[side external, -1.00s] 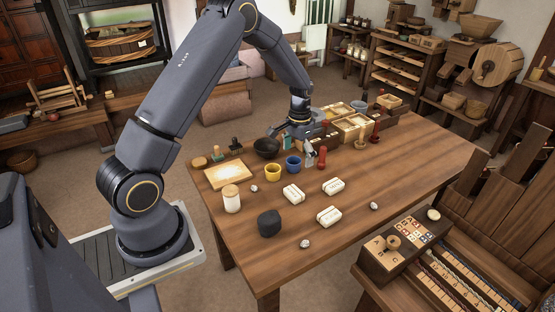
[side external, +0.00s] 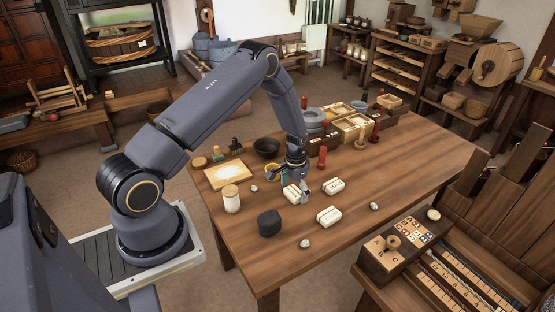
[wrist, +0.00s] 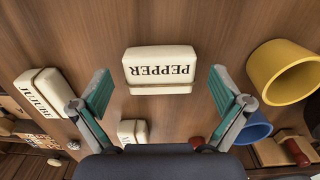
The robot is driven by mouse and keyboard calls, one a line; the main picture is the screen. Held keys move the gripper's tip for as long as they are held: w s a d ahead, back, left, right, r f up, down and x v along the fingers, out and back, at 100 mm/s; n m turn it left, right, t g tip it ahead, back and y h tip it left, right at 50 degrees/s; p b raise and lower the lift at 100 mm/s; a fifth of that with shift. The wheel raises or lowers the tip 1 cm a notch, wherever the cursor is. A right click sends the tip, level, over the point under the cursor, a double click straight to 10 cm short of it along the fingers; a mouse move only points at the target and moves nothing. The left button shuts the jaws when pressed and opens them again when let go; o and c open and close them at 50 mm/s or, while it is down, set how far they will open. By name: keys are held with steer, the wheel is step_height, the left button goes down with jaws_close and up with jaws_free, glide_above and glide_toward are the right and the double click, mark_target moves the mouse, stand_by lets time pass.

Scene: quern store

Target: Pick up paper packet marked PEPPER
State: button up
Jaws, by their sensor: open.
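The paper packet marked PEPPER (wrist: 160,72) is a cream block with dark lettering, upside down in the wrist view. It lies on the wooden table between my spread fingers. My gripper (wrist: 160,92) is open, with teal pads on both sides of the packet and a gap at each end. In the side view my gripper (side external: 296,184) is low over the packet nearest the cups (side external: 292,195), which it partly hides. Whether the pads have reached packet height is unclear.
A JUJUBE packet (wrist: 42,92) and another packet (wrist: 132,130), its label mostly hidden, lie nearby. A dark lump (side external: 269,223) and white jar (side external: 232,199) stand nearer.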

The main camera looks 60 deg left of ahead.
steer(key=c, duration=1.1)
steer(key=shift+r, duration=0.1)
